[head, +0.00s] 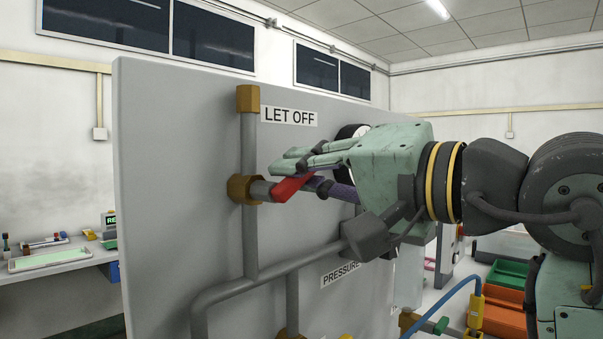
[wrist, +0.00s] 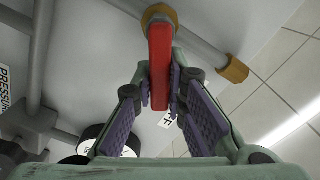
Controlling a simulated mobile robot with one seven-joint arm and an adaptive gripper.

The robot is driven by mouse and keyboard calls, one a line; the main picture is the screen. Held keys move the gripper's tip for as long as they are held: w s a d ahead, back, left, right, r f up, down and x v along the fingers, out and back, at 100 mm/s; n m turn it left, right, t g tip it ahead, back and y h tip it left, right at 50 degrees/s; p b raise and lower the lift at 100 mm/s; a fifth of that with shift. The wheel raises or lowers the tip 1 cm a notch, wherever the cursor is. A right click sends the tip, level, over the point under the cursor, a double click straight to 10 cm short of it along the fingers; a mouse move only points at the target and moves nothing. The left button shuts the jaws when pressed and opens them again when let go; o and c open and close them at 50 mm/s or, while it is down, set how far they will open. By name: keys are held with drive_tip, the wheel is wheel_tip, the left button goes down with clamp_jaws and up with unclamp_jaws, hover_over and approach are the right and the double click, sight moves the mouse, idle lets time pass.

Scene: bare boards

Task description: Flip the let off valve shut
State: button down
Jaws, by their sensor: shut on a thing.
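The let off valve has a red lever (head: 290,187) on a grey stem that juts from a brass fitting (head: 243,189) on the pipe, below the LET OFF label (head: 289,116). My gripper (head: 298,165) is at the lever from the right, its fingers shut on it. In the wrist view the red lever (wrist: 160,65) runs between the two purple-padded fingers of my gripper (wrist: 161,85), with its far end at the brass valve body (wrist: 158,14). The lever's near end shows past the fingertips. In the head view my fingers hide part of the lever.
A grey upright board (head: 180,200) carries the pipes. A round gauge (head: 350,132) is partly behind my gripper, and a PRESSURE label (head: 340,275) is lower down. A green-handled valve (head: 440,325) and a blue hose (head: 448,298) are at lower right. A bench (head: 60,262) stands at left.

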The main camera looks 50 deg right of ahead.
drive_tip(key=m, duration=0.1)
drive_tip(key=f+m+b, duration=0.1)
drive_tip(key=m, duration=0.1)
drive_tip(key=shift+d+f, duration=0.15)
drive_tip(key=shift+d, duration=0.1)
drive_tip(key=shift+f+m+b, duration=0.2)
drive_tip(key=shift+m+b, duration=0.15)
drive_tip(key=shift+m, duration=0.4)
drive_tip(key=shift+f+m+b, duration=0.2)
drive_tip(key=shift+m+b, duration=0.15)
drive_tip(key=shift+m, duration=0.4)
drive_tip(key=c, duration=1.6)
unclamp_jaws()
wheel_tip(320, 180, up, 10)
drive_tip(key=shift+r, duration=0.1)
